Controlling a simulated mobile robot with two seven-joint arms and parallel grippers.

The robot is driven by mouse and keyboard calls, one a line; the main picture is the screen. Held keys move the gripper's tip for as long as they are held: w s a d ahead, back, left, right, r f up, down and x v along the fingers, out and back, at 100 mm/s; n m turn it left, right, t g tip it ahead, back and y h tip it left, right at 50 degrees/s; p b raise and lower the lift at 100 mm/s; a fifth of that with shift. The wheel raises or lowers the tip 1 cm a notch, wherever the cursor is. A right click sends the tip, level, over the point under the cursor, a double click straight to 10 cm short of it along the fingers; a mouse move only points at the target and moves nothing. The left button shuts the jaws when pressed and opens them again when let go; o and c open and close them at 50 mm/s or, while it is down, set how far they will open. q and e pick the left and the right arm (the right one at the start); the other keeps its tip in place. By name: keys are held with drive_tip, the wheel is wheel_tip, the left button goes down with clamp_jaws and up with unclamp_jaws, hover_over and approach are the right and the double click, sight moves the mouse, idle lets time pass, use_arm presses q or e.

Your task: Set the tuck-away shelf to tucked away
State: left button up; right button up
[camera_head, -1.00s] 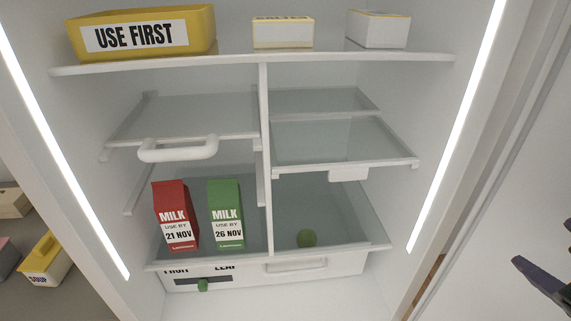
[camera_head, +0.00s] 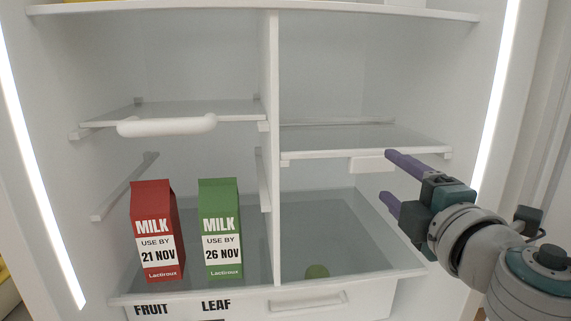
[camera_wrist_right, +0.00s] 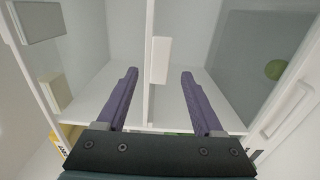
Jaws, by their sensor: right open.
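The tuck-away shelf (camera_head: 325,155) is the right-hand glass shelf in the fridge, with a white front edge and a small white tab (camera_head: 366,165) below that edge. Its front part is out, level, and empty. My right gripper (camera_head: 386,175) is open and empty at the tab's right end in the head view, one finger above the other. In the right wrist view the tab (camera_wrist_right: 160,62) shows between the two purple fingers (camera_wrist_right: 159,73), near their tips. I cannot tell whether they touch it. My left gripper is not in view.
Left of the centre divider (camera_head: 273,150) is another shelf with a thick white handle (camera_head: 167,125). Below it stand a red milk carton (camera_head: 153,232) and a green one (camera_head: 221,230). A round green item (camera_head: 317,271) shows low on the right, above the drawer handle (camera_head: 307,301).

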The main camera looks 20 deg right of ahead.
sight(374, 165)
drive_tip(key=x, duration=0.5)
drive_tip(key=shift+w, duration=0.15)
